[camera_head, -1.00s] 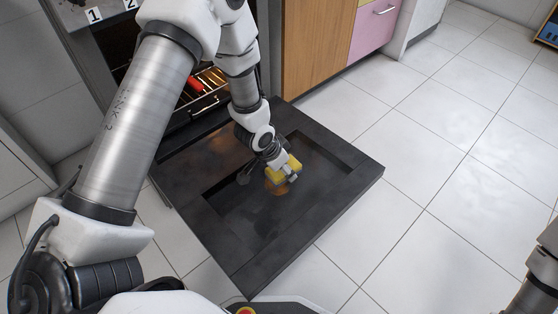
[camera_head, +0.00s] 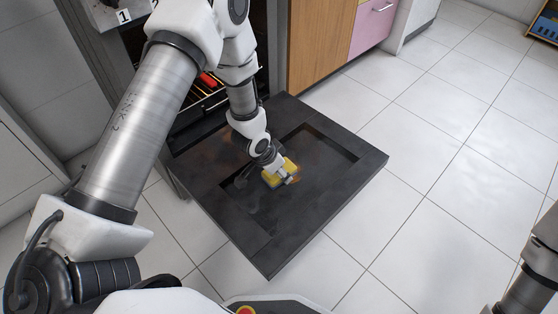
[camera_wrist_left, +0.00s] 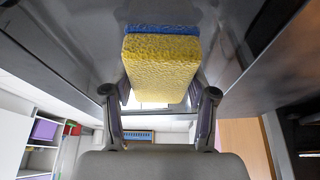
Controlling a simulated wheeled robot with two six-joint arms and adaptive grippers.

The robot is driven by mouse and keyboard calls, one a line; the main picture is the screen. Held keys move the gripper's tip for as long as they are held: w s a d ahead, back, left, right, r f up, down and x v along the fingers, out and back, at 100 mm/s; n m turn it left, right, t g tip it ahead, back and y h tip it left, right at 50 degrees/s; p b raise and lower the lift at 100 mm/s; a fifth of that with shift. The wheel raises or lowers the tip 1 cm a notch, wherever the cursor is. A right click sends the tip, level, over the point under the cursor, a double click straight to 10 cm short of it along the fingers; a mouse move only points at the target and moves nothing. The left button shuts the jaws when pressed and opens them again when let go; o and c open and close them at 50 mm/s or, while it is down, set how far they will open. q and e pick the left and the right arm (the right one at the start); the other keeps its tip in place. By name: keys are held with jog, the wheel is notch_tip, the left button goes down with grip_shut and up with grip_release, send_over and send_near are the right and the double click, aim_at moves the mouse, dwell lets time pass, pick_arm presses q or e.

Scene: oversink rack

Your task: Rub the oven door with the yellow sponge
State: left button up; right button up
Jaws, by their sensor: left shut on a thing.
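The oven door (camera_head: 207,194) is folded down flat, a dark panel with a sunken, smudged middle. Brownish marks show on it near the oven and beside the sponge. My left gripper (camera_head: 284,176) is low over the sunken middle, shut on the yellow sponge (camera_head: 272,180). In the left wrist view the yellow sponge (camera_wrist_left: 160,68) sits between the two fingers, its blue layer facing the dark shiny door surface. It looks at or very close to the door; exact contact I cannot tell. Of my right arm only a link shows at the lower right; its gripper is out of view.
The open oven holds wire racks (camera_head: 205,97) and a red item (camera_head: 208,79). A wooden cabinet (camera_head: 318,40) and a pink drawer (camera_head: 372,25) stand right of it. White tiled floor (camera_head: 450,170) is clear to the right. A blue crate (camera_head: 545,28) lies at the far right.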

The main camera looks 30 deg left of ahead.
pick_arm(q)
jog(key=shift+r+p, duration=0.6)
jog(key=shift+r, duration=0.3)
jog(key=shift+r+p, duration=0.35)
jog(key=shift+r, duration=0.05)
notch_tip(320, 180, up, 5)
jog(key=p, duration=0.5)
jog(key=shift+r, duration=0.15)
